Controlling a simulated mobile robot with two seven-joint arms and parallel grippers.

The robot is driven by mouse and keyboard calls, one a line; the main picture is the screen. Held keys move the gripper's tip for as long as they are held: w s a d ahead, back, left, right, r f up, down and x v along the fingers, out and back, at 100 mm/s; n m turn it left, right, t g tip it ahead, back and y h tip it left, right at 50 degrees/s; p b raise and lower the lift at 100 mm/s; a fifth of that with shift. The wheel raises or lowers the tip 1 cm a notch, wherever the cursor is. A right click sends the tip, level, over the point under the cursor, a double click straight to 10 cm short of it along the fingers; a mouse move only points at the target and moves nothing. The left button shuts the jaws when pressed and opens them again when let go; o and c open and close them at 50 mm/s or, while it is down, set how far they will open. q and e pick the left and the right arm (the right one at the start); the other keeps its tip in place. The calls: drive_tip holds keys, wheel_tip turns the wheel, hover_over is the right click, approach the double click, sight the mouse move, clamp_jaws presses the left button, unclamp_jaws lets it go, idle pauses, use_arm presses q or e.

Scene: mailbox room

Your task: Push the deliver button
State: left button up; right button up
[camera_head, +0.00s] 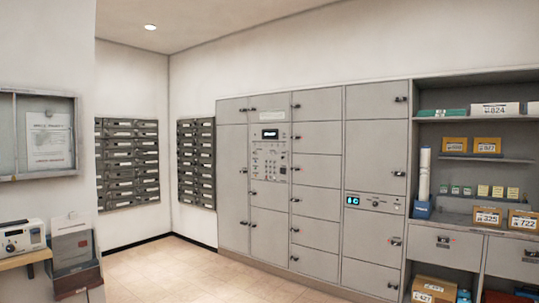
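A grey parcel locker bank (320,205) stands against the back wall. A control panel (270,157) with a small lit display (270,134) and rows of small keys is set in its left half. A smaller panel (375,201) with a cyan-lit display (352,200) and small round controls sits in the right half. Labels are too small to read, so I cannot tell which button is the deliver button. Neither of my grippers is in view.
Open shelves (475,160) with boxes stand at the right. Dark mailboxes (127,162) hang at the left corner. A white device (22,238) sits on a wooden ledge (25,260) at the near left, beside a grey box (72,250). The tiled floor (170,272) before the lockers is clear.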

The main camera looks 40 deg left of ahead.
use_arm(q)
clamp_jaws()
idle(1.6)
